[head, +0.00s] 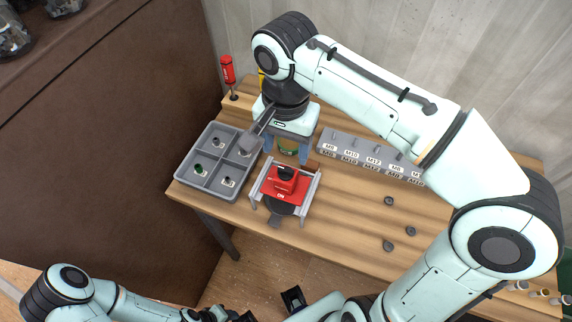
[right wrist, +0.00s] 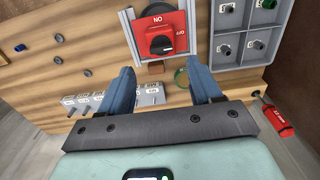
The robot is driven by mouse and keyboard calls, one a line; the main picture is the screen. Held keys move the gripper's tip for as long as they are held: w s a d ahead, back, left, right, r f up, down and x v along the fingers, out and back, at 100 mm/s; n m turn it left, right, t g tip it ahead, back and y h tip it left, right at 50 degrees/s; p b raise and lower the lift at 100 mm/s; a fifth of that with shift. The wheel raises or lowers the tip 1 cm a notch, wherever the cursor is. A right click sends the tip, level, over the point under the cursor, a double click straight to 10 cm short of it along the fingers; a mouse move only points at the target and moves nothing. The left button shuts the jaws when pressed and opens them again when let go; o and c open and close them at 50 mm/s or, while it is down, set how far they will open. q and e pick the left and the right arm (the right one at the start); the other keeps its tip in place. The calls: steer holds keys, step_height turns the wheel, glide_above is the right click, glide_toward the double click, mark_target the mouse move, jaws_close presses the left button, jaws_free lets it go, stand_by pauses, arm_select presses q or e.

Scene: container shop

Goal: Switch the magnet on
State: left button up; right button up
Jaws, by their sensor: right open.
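The magnet is a red block (head: 285,183) with a black rotary knob (head: 286,173), set in a grey metal frame (head: 312,190) near the table's front edge. In the right wrist view the red block (right wrist: 178,23) appears upside down, with ON and OFF labels beside the black knob (right wrist: 161,44). I cannot tell clearly which label the knob points to. My right gripper (head: 287,152) is open and empty, pointing down just behind the block in the head view. Its blue fingers (right wrist: 163,90) are apart and not touching the knob. Only my left arm shows at the bottom; its fingers do not show.
A grey divided tray (head: 190,178) with small parts stands left of the magnet. A labelled grey rack (head: 345,150) lies behind to the right. A red-handled tool (head: 228,70) stands at the back left. Several dark pieces (head: 388,245) lie on the right of the wooden table (head: 350,210).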

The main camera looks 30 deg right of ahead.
mark_target(286, 169)
step_height(286, 169, down, 7)
steer(key=shift+w+b, duration=0.1)
steer(key=shift+b, duration=0.55)
steer(key=c, duration=1.1)
